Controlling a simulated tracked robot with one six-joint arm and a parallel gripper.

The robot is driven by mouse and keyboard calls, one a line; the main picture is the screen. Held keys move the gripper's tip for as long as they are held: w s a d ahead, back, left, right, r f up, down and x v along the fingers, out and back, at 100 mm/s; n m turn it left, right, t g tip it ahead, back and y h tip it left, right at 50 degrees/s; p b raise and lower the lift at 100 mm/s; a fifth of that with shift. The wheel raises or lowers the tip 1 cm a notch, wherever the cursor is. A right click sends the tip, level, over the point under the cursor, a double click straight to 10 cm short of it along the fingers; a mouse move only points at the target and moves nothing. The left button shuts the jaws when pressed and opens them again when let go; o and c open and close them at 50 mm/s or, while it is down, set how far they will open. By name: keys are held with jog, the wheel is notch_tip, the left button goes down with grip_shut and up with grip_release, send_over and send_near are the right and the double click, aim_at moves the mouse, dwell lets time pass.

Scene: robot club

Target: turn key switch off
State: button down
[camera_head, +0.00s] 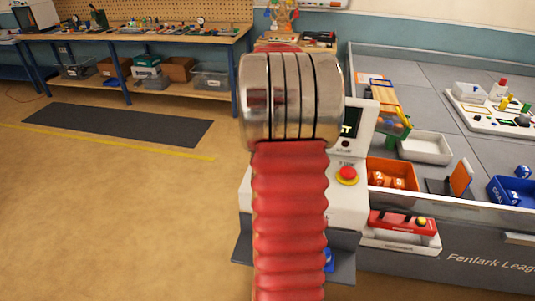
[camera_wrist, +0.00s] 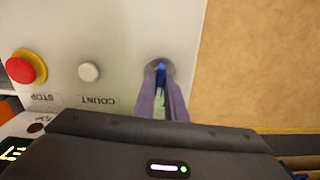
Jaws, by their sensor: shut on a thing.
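The key switch (camera_wrist: 151,70) is a round metal-ringed lock on the white console panel, near the panel's edge in the wrist view. A blue key (camera_wrist: 161,74) stands in it, its visible part roughly upright in the picture. My gripper (camera_wrist: 161,90) has its two purple fingers on either side of the key, shut on it. The fingers hide part of the key and the ring. In the head view my red arm covers the key switch and my gripper; the white console (camera_head: 343,205) shows partly behind it.
Beside the key switch are a white COUNT button (camera_wrist: 89,71) and a red STOP button (camera_wrist: 22,68) on yellow. Right of the console is a walled field table (camera_head: 440,150) with an orange bin (camera_head: 378,167) and a white tray (camera_head: 426,148). The floor at left is open.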

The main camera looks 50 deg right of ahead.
jog(key=n, duration=0.5)
jog(key=shift+s+d+f+n, duration=0.1)
jog(key=shift+s+f+n, duration=0.05)
jog(key=shift+s+n, duration=0.15)
jog(key=shift+n, duration=2.2)
jog(key=c, duration=1.8)
grip_release()
jog(key=shift+w, duration=0.15)
jog(key=shift+r, duration=0.2)
jog(key=shift+w+r, duration=0.1)
jog(key=shift+r, duration=0.45)
notch_tip(320, 180, up, 12)
jog(key=shift+r, duration=0.2)
